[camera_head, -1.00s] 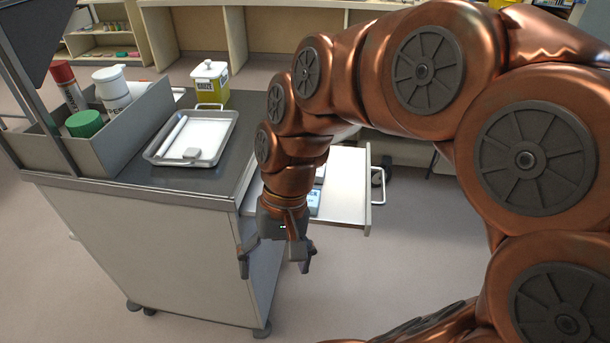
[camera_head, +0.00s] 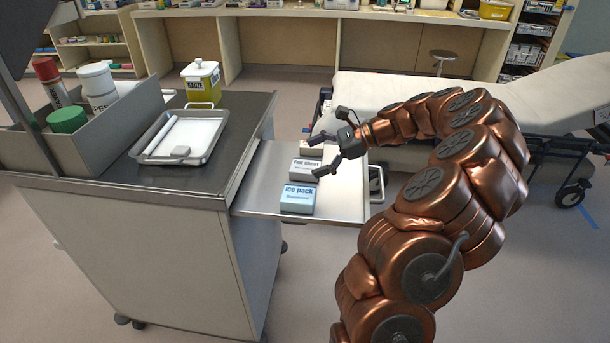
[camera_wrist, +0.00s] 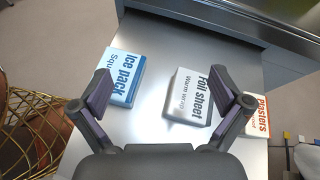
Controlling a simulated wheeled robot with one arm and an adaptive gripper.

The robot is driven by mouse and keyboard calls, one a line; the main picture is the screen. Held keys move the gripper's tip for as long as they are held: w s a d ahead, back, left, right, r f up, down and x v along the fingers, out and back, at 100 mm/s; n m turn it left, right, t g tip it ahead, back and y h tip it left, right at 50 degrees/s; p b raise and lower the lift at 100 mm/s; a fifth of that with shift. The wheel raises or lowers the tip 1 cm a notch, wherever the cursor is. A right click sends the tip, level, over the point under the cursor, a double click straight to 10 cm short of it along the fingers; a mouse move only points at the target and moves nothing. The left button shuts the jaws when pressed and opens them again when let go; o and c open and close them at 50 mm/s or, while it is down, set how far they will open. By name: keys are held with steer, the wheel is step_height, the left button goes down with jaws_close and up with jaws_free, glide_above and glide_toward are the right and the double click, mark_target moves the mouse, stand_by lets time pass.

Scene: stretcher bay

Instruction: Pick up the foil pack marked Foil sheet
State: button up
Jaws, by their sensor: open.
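The foil pack marked Foil sheet (camera_head: 304,169) is a white box with dark lettering, lying in the open drawer (camera_head: 262,198) of the cart, between two other packs. In the wrist view the Foil sheet pack (camera_wrist: 190,98) lies right of centre, partly behind the right finger. My gripper (camera_head: 316,156) is open and empty, above the drawer near the pack. In the wrist view the fingers of my gripper (camera_wrist: 168,92) are spread wide, apart from the pack. The blue and white Ice pack box (camera_head: 298,198) is nearer the camera. The Plasters box (camera_wrist: 259,117) is on the other side.
The cart top holds a metal tray (camera_head: 215,146), a yellow bin marked Gauze (camera_head: 202,82), and a grey caddy (camera_head: 105,148) with bottles. A stretcher (camera_head: 400,95) stands behind my arm. The drawer's right part is bare.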

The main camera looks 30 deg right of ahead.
mark_target(306, 170)
steer(key=d+f+m, duration=0.1)
steer(key=d, duration=0.2)
steer(key=d+f+m+t, duration=0.1)
steer(key=d+f+m, duration=0.1)
steer(key=d, duration=0.1)
steer(key=s+d+f+m+t+h, duration=0.1)
steer(key=d, duration=0.2)
steer(key=shift+d+f+b, duration=0.25)
steer(key=shift+f+b, duration=0.05)
steer(key=shift+f, duration=0.1)
steer(key=shift+w+a+f+m+p, duration=0.15)
steer(key=shift+w+a+f+p, duration=0.2)
steer(key=shift+w+a, duration=0.25)
steer(key=shift+w+a+f+m+p, duration=0.2)
steer(key=shift+w+a+f, duration=0.25)
steer(key=shift+a, duration=0.2)
steer(key=shift+w+a+f+t+p, duration=0.15)
steer(key=shift+w+a+f+p, duration=0.1)
steer(key=shift+w+a+f, duration=0.3)
steer(key=shift+w+a+f+t+p, duration=0.15)
steer(key=shift+w+a+f+p, duration=0.15)
steer(key=shift+w+a, duration=0.4)
steer(key=shift+c, duration=0.4)
steer(key=c, duration=1.1)
